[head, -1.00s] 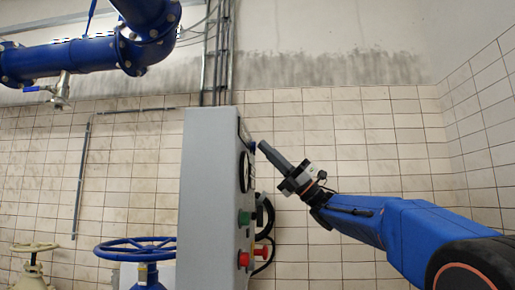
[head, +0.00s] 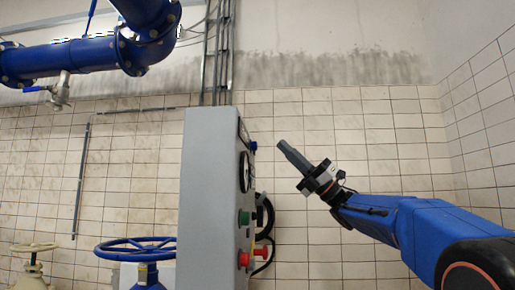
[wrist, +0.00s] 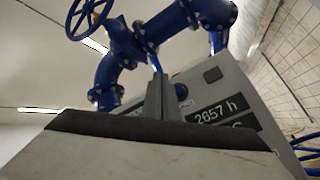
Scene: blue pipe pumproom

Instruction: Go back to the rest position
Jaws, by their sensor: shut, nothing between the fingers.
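My gripper (head: 283,147) is at the right of the grey control cabinet (head: 208,200) in the head view, in the air and apart from it. Its fingers are together, with nothing between them, and point up and left toward the cabinet's upper edge. In the wrist view my gripper's closed fingers (wrist: 161,97) stand in front of the cabinet's panel (wrist: 228,92). A display reading "2657 h" (wrist: 218,112) and a blue knob (wrist: 181,91) show there beside the fingers.
The cabinet's side carries a green button (head: 244,217), a red button (head: 243,259) and black cables. A blue handwheel (head: 135,249) and a cream valve wheel (head: 33,247) stand at left. Blue pipes (head: 90,55) run overhead. The space before the tiled wall (head: 340,125) is clear.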

